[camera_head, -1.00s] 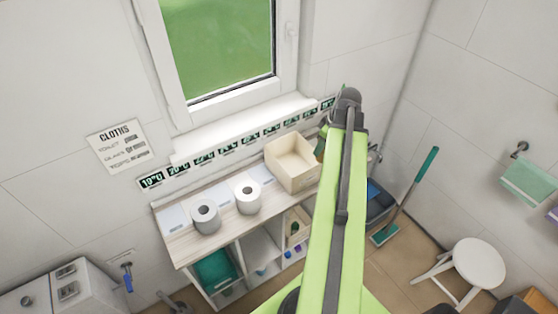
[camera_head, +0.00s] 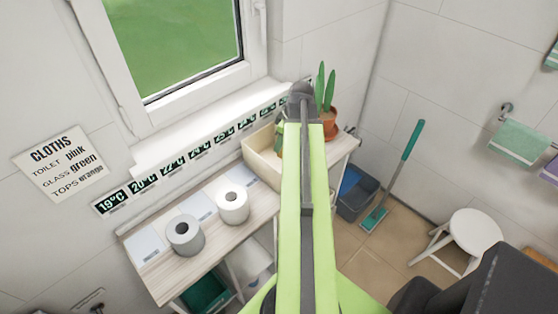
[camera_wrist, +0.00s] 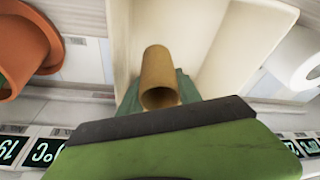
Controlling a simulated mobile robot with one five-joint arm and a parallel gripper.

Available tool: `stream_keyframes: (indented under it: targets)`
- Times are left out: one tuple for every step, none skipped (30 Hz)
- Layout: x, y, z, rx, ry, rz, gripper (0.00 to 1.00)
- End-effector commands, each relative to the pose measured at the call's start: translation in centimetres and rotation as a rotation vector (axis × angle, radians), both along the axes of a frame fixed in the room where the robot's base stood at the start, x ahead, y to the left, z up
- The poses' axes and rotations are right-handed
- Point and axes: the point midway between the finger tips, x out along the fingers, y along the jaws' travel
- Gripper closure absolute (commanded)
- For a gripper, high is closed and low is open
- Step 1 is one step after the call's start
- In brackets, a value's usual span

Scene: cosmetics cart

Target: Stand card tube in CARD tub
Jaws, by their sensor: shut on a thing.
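The brown card tube (camera_wrist: 160,68) is in my gripper (camera_wrist: 157,92), whose teal fingers show on both sides of it in the wrist view. The tube's open end faces the wrist camera. Behind it in that view is the inside of a cream open-topped tub (camera_wrist: 228,48). In the head view this tub (camera_head: 262,168) stands on the shelf top, partly hidden by my green arm. No lettering on the tub is readable. I cannot tell whether the tube touches the tub's floor. The tube is hidden in the head view.
The window wall is behind.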

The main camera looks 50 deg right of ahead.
Motion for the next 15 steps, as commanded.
stream_keyframes:
  targets:
    - [0.0, 0.0, -1.1, 0.000, 0.000, 0.000, 0.96]
    - [0.0, 0.0, -1.0, 0.000, 0.000, 0.001, 0.96]
    - [0.0, 0.0, -0.9, 0.000, 0.000, 0.001, 0.96]
    - [0.0, 0.1, -0.8, 0.000, 0.000, 0.001, 0.96]
    - [0.0, 0.1, -0.9, 0.000, 0.000, 0.001, 0.96]
    - [0.0, 0.1, -1.2, 0.000, 0.000, 0.001, 0.96]
    - [0.1, 0.1, -1.7, 0.000, 0.000, 0.001, 0.96]
    - [0.0, 0.1, -2.2, 0.000, 0.000, 0.001, 0.96]
    - [0.1, 0.1, -3.0, 0.000, 0.000, 0.001, 0.96]
    - [0.1, 0.1, -3.5, 0.000, 0.000, 0.001, 0.96]
    - [0.1, 0.1, -4.1, 0.000, 0.000, 0.001, 0.96]
    - [0.1, 0.1, -4.6, -0.001, 0.000, 0.002, 0.96]
    - [0.1, 0.1, -4.8, -0.001, 0.000, 0.002, 0.96]
    - [0.1, 0.1, -4.8, -0.001, 0.000, 0.002, 0.96]
    - [0.1, 0.1, -4.7, -0.001, 0.000, 0.002, 0.96]
